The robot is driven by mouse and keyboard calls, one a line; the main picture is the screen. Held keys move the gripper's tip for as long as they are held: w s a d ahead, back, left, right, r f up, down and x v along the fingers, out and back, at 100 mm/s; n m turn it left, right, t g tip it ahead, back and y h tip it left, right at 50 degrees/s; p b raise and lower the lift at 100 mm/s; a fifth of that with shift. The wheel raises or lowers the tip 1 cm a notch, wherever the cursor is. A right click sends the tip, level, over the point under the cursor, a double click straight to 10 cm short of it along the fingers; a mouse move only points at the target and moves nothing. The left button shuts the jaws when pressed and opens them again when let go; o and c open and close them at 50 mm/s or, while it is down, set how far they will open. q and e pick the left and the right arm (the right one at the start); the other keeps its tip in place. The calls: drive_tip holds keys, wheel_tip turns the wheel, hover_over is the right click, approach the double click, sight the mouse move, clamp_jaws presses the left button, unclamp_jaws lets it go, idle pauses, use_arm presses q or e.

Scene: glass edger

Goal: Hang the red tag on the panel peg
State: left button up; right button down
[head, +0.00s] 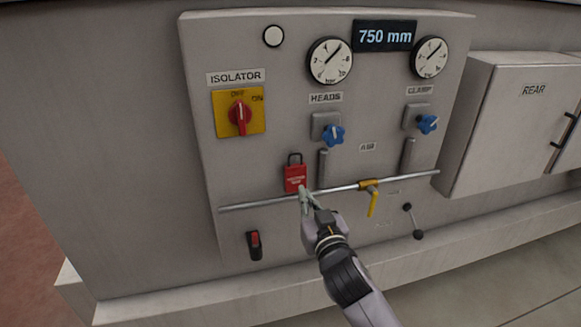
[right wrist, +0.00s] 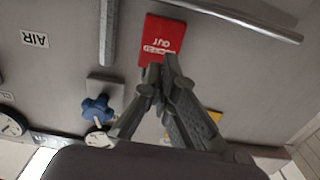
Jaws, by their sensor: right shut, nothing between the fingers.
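The red tag (head: 295,179), with pale lettering and a dark loop at its top, is upright against the grey panel (head: 270,150), below and between the isolator and the HEADS knob. The peg cannot be made out, so I cannot tell how the loop is held. The tag (right wrist: 163,40) also shows in the right wrist view, just beyond my fingertips. My right gripper (head: 305,193) is shut and empty, close by the tag's lower edge. In the right wrist view its fingertips (right wrist: 164,78) meet near the tag; contact is unclear. My left gripper is not in view.
A horizontal metal rail (head: 240,206) with a yellow lever (head: 372,195) crosses the panel near the tag. A grey vertical bar (head: 323,165) stands right of the tag. The isolator (head: 240,113) is above left, a blue knob (head: 334,135) above right, and a rocker switch (head: 254,245) below left.

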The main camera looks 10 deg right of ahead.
sight(296, 178)
drive_tip(key=shift+w+a+b, duration=0.1)
drive_tip(key=shift+w+b, duration=0.25)
drive_tip(key=shift+w, duration=3.2)
drive_tip(key=shift+s+p, duration=0.65)
drive_tip(key=shift+s, duration=0.9)
idle(0.8)
drive_tip(key=shift+s+p, duration=0.3)
drive_tip(key=shift+s, duration=0.45)
drive_tip(key=shift+s+p, duration=0.65)
drive_tip(key=shift+s, duration=2.15)
